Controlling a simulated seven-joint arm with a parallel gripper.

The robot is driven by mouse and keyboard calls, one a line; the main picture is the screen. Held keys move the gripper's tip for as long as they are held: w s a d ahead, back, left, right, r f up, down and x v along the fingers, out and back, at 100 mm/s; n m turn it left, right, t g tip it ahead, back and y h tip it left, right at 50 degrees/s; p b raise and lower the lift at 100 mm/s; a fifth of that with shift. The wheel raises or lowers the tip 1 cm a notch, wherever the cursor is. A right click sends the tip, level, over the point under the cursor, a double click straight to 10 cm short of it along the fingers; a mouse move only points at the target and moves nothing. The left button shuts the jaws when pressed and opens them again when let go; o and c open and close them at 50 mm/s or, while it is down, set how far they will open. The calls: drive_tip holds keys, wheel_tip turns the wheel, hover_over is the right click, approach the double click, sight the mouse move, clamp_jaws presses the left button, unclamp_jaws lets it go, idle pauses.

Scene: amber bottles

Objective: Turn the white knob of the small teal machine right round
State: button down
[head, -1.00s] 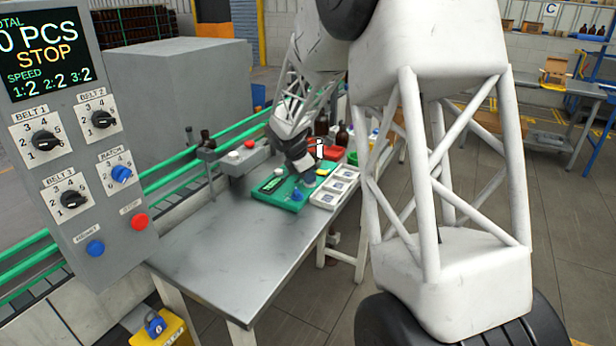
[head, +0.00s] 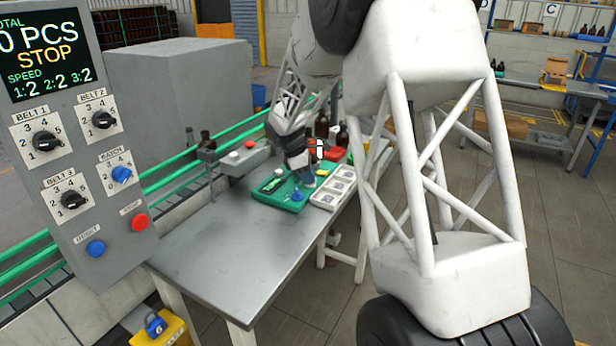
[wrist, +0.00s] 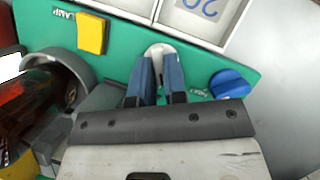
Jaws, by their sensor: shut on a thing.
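A blue knob (wrist: 230,84) is to the right and a yellow switch (wrist: 91,34) to the left.
A white tray with numbered compartments (head: 324,200) stands right beside the machine. Amber bottles (head: 341,138) and red bins (head: 334,154) are behind it. The near part of the steel table (head: 225,255) is clear. A control panel (head: 85,235) stands at left.

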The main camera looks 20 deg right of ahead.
drive_tip(key=shift+f, duration=0.2)
drive_tip(key=c, duration=1.2)
unclamp_jaws()
drive_tip(key=shift+o, duration=0.2)
drive_tip(key=shift+r, duration=0.15)
drive_tip(key=v, duration=0.7)
drive_tip(key=shift+r, duration=0.3)
drive_tip(key=shift+a, duration=0.15)
